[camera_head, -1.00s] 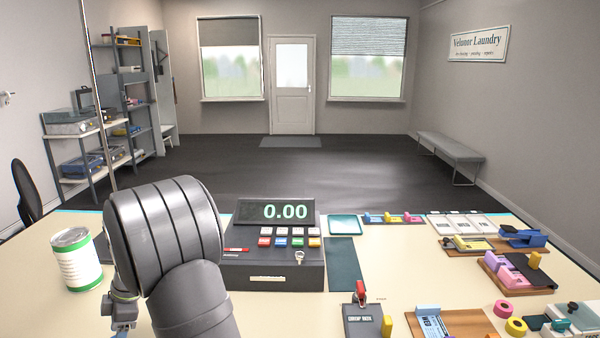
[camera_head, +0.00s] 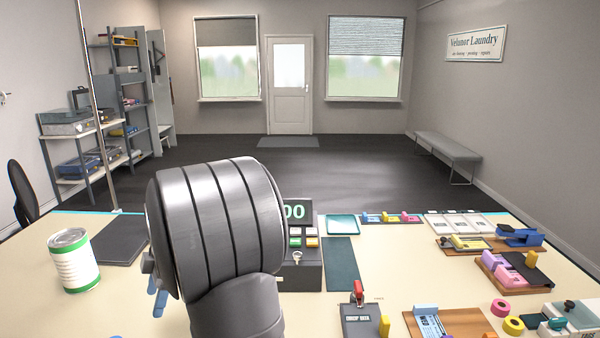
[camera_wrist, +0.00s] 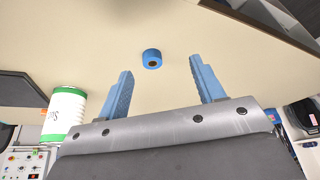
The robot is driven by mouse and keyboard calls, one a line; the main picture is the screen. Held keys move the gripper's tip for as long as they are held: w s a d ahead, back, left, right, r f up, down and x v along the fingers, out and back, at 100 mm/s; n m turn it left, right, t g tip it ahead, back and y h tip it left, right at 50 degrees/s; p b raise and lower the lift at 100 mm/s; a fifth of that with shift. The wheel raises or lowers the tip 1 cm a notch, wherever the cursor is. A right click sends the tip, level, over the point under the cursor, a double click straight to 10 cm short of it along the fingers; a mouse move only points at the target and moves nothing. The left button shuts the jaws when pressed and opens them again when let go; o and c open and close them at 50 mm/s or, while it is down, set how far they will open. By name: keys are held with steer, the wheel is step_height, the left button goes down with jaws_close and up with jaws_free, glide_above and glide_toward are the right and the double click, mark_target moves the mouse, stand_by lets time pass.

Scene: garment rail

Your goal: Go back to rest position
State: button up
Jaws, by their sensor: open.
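My gripper (camera_wrist: 160,66) is open in the wrist view, its two blue fingers wide apart with nothing held. A small blue roll with a dark hole (camera_wrist: 152,58) shows beyond and between the fingertips, on the pale counter, apart from them. In the head view my thick grey arm link stands in front of the counter. Only part of the gripper's blue fingers (camera_head: 158,292) shows at the link's left side; the rest is hidden.
A white-green can (camera_head: 74,262) stands on the counter's left, beside a dark mat (camera_head: 119,240). The cash register (camera_head: 302,276) is mostly behind my arm. A thin pole (camera_head: 95,110) rises at left.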

step_height(320, 180, up, 5)
steer(key=w+d+m+t, duration=0.1)
steer(key=w+d+m, duration=0.3)
steer(key=d, duration=0.8)
steer(key=w+d+m+t, duration=0.2)
steer(key=w+d, duration=0.3)
steer(key=d, duration=0.7)
steer(key=w+d+m+t, duration=0.1)
steer(key=w+d+m, duration=0.4)
steer(key=d, duration=0.7)
steer(key=shift+w+d+f+m, duration=0.15)
steer(key=shift+w+d+m, duration=0.05)
steer(key=shift+w+m, duration=0.1)
steer(key=s+a+n+g, duration=0.1)
steer(key=s+a+n, duration=0.1)
steer(key=a, duration=0.8)
steer(key=s+a+n, duration=0.2)
steer(key=a+n, duration=0.2)
steer(key=a, duration=0.6)
steer(key=shift+a+g+y, duration=0.25)
steer(key=shift+g+y, duration=0.05)
steer(key=shift+g, duration=0.1)
